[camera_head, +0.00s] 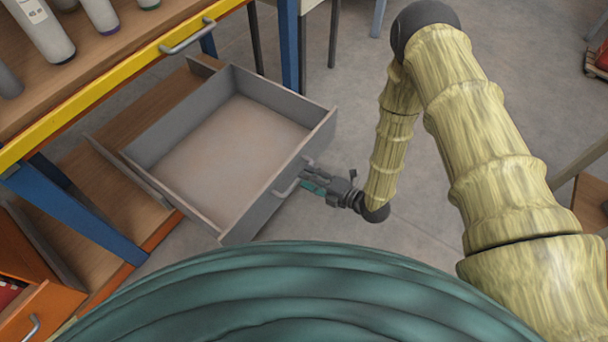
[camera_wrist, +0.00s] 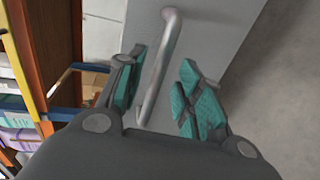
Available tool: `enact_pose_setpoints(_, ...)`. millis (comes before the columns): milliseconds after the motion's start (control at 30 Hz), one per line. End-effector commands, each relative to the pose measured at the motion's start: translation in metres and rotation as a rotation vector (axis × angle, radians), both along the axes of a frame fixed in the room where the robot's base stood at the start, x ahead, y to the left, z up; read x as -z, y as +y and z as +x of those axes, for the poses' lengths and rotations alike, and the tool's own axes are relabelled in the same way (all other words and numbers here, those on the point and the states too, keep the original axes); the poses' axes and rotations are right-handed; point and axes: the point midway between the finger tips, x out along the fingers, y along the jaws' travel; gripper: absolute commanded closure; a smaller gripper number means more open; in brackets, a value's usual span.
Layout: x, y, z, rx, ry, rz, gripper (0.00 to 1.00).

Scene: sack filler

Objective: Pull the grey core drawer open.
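The grey core drawer (camera_head: 272,215) stands pulled far out from under the workbench in the head view. Its inside is empty, with a bare light brown bottom. Its bar handle (camera_head: 292,183) is on the front face. My gripper (camera_head: 306,182) is at this handle, low beside the drawer front. In the wrist view, the handle (camera_wrist: 167,60) runs between the two teal-padded fingers of my gripper (camera_wrist: 158,90). The fingers are spread, with visible gaps to the bar. The drawer's grey front (camera_wrist: 215,40) fills the area behind the handle.
Blue legs (camera_head: 80,215) support the bench. An orange drawer (camera_head: 40,312) is at lower left. Grey floor (camera_head: 450,220) is open to the right of the drawer.

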Motion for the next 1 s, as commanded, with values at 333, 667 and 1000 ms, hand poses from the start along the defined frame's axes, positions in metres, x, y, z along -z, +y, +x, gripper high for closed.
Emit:
enact_pose_setpoints(333,-0.012,-0.053,-0.032,0.0,0.002,0.0,0.65)
enact_pose_setpoints(667,-0.018,-0.074,-0.045,-0.001,0.0,0.0,0.65)
enact_pose_setpoints(1000,-0.018,-0.074,-0.045,-0.001,0.0,0.0,0.65)
